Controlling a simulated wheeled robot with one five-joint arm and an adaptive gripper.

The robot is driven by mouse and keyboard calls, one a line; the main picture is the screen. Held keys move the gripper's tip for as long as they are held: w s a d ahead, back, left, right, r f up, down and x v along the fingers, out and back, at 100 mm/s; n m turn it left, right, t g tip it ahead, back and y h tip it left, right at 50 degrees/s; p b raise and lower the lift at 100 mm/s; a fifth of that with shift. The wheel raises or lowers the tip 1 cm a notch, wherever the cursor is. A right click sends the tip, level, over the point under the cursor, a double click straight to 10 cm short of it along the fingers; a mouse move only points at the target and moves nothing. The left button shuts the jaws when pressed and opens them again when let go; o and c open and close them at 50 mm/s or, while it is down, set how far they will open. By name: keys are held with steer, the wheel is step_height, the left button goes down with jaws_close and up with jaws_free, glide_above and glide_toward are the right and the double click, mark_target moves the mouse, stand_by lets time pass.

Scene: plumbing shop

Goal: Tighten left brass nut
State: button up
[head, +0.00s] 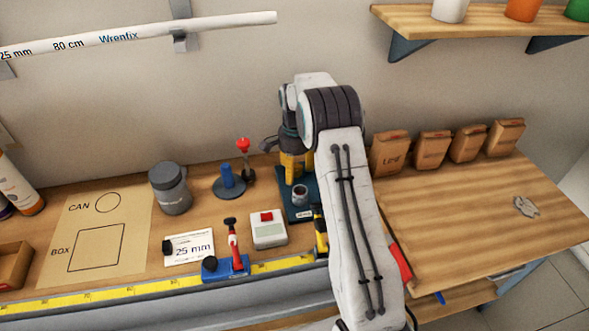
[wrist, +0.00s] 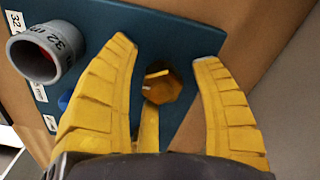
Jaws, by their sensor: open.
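A brass nut (wrist: 161,88) shows in the wrist view on a blue board (wrist: 180,30). My gripper (wrist: 164,50) is open, with its yellow fingers apart on either side of the nut and not visibly touching it. In the head view my gripper (head: 297,170) points down over the back of the blue board (head: 290,208). The nut is hidden there behind my gripper and arm. No second brass nut can be made out.
A grey 32 mm pipe piece (wrist: 47,50) stands on the board beside my gripper, also in the head view (head: 300,194). A red-topped stand (head: 243,148), a white box with a red button (head: 268,230) and paper bags (head: 431,149) are nearby. The right bench is mostly clear.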

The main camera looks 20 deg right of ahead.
mark_target(295, 168)
step_height(295, 168, up, 12)
stand_by(0.7)
stand_by(0.4)
